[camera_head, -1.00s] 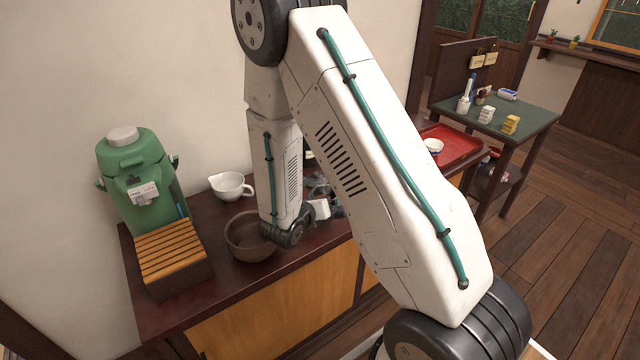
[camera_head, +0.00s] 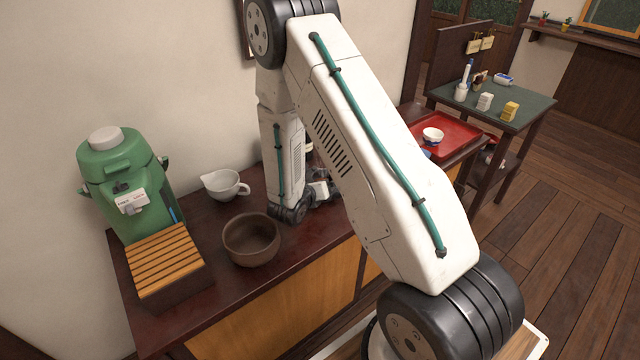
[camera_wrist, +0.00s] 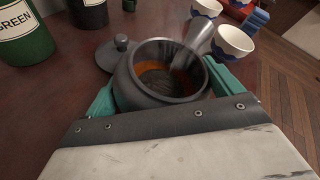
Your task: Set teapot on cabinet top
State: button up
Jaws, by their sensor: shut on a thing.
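The dark grey teapot (camera_wrist: 130,92) is in the wrist view, with its round mouth open toward the camera and brown liquid inside. A grey tubular part, handle or spout, sticks up at its upper right. My gripper (camera_wrist: 163,88) has its teal fingers on both sides of the pot body and is shut on it. A dark grey knobbed lid (camera_wrist: 117,52) lies beside the pot. The cabinet top (camera_head: 212,298) is dark red-brown wood. In the head view my arm mostly hides the gripper and pot. I cannot tell whether the pot touches the top.
A green drink dispenser (camera_head: 120,170), slatted wooden box (camera_head: 165,262), brown bowl (camera_head: 250,240) and white spouted cup (camera_head: 222,186) stand on the cabinet's left. A green canister (camera_wrist: 22,38), a dark canister (camera_wrist: 88,12) and white-blue cups (camera_wrist: 232,42) are near the pot. A red tray (camera_head: 455,140) lies right.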

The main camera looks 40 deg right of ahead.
jog(key=o, duration=1)
